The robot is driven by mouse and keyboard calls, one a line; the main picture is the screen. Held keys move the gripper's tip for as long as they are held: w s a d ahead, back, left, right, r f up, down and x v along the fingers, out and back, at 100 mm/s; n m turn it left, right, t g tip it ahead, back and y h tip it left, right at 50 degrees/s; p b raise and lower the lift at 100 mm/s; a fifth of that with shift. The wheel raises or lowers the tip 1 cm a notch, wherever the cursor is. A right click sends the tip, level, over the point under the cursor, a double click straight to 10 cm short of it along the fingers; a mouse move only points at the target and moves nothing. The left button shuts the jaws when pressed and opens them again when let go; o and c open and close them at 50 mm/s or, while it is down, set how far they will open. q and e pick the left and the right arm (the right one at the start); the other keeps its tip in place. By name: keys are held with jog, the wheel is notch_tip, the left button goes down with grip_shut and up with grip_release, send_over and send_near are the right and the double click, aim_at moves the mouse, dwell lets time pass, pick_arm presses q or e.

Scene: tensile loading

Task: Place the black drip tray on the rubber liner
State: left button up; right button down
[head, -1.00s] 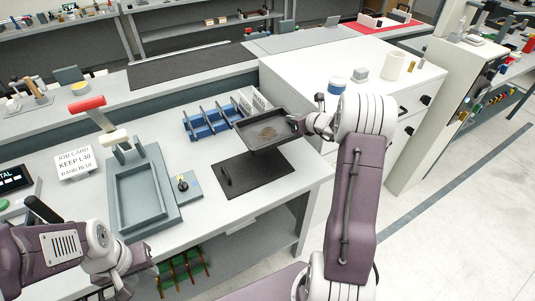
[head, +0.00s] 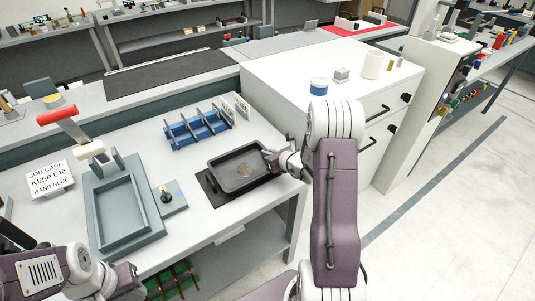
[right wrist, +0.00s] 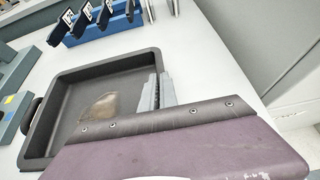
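The black drip tray (head: 246,166) is a shallow rectangular pan with a brownish patch on its floor; it also shows in the right wrist view (right wrist: 75,118). It is over the dark rubber liner (head: 222,199), whose left and front margins show past it. I cannot tell whether the tray touches the liner or hangs just above it. My right gripper (head: 272,158) is shut on the tray's right side; its fingers also show at the tray wall in the right wrist view (right wrist: 157,93). My left gripper (head: 128,283) is low at the left, away from the tray, its fingers unclear.
A blue rack (head: 197,130) stands behind the tray. A grey-green fixture with a recessed basin (head: 122,243) and red-handled lever (head: 57,117) is to the left, beside a small plate with a black knob (head: 167,196). A white cabinet (head: 290,72) stands at the right.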

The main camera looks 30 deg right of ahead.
jog(key=shift+f, duration=0.1)
jog(key=c, duration=1.6)
grip_release()
jog(key=shift+c, duration=0.2)
